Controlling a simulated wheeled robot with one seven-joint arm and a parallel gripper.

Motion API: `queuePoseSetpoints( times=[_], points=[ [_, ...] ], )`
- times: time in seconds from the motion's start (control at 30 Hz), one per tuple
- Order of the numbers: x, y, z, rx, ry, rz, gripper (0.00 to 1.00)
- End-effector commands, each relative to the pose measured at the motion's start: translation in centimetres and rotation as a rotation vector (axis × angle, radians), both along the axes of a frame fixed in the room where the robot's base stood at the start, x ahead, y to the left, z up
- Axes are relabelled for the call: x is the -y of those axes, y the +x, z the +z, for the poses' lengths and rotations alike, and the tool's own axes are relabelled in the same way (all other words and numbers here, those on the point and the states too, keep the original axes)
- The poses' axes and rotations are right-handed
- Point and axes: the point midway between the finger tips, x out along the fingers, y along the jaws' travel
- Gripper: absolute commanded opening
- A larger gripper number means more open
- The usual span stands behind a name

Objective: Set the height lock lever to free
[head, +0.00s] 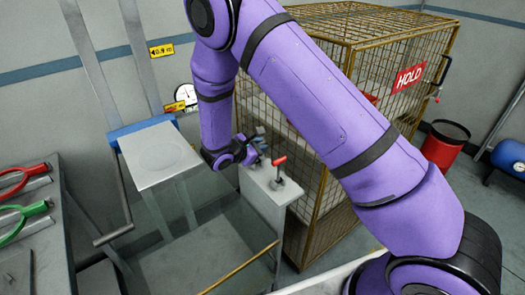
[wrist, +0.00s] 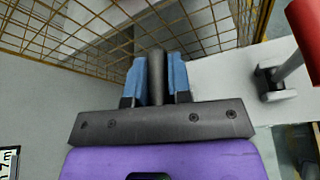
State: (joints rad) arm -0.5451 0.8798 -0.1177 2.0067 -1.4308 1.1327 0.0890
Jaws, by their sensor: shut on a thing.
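My gripper (head: 257,143) is at the left part of the top of a pale grey post (head: 263,190). In the wrist view, its two blue fingers (wrist: 157,80) are shut on a dark grey upright bar (wrist: 156,66), which looks like a lever handle. The lower part of this bar is hidden by the gripper, and no free or locked marking on it can be read. A separate red-handled lever (head: 280,162) stands on the same post, just right of my gripper. Its red handle (wrist: 306,32) also shows at the right of the wrist view, apart from my fingers.
A yellow wire cage (head: 330,45) with a red HOLD sign (head: 409,77) stands close behind the post. A grey platform (head: 158,155) is to the left. Red and green-handled tools (head: 22,218) lie on a bench at far left. A red bin (head: 444,146) stands at right.

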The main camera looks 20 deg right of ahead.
Motion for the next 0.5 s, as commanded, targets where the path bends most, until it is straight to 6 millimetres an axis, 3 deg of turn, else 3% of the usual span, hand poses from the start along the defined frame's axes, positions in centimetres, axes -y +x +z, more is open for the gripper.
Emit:
queuePoseSetpoints(
  times=[0.5],
  points=[
    [-0.44,1.18,0.19,0.004,0.002,0.002,0.0]
  ],
)
